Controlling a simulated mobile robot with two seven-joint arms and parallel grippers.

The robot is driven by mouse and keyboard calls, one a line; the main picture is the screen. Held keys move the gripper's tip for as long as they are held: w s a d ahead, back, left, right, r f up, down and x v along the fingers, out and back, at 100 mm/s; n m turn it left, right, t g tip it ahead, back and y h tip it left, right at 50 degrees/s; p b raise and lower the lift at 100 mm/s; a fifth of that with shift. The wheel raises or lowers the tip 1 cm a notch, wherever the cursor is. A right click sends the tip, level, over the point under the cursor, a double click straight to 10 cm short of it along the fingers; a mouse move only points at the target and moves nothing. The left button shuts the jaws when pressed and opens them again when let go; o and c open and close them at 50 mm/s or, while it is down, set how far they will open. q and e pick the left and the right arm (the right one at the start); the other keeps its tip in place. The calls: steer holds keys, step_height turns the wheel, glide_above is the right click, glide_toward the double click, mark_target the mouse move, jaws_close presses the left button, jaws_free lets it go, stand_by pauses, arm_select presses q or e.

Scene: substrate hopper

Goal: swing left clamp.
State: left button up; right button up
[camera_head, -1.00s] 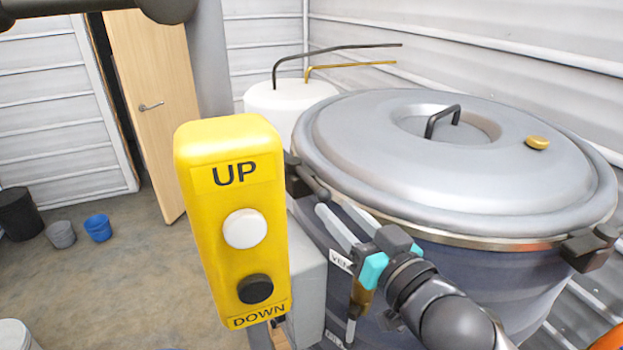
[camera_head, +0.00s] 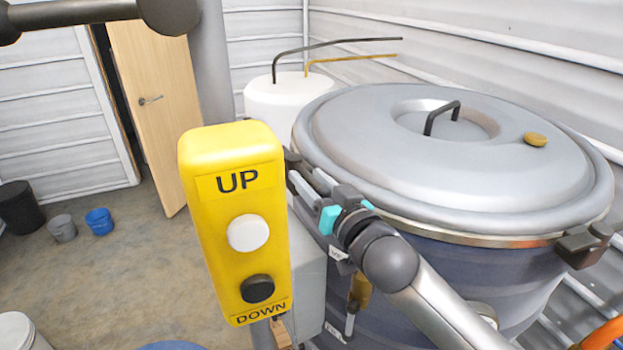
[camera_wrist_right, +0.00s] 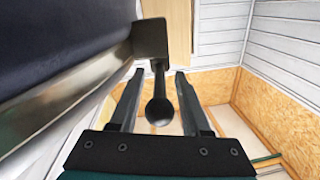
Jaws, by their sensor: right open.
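The left clamp (camera_head: 292,163) is a dark block on the left rim of the big grey hopper (camera_head: 330,165), partly hidden behind the yellow control box. In the right wrist view, the clamp's block (camera_wrist_right: 151,38) carries a lever ending in a black ball (camera_wrist_right: 159,108). My right gripper (camera_head: 308,177) is at the clamp, its fingers pointing up and left. In the wrist view the right gripper (camera_wrist_right: 158,76) is open, with the lever and ball between its two fingers and gaps on both sides. My left gripper is not in view.
The yellow UP/DOWN box (camera_head: 238,290) stands close left of my right gripper. The lid (camera_head: 370,140) covers the hopper, and another clamp (camera_head: 583,243) is on its right rim. A white tank (camera_head: 262,98) stands behind. Open floor (camera_head: 120,270) lies left.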

jaws_close()
stand_by(1.4)
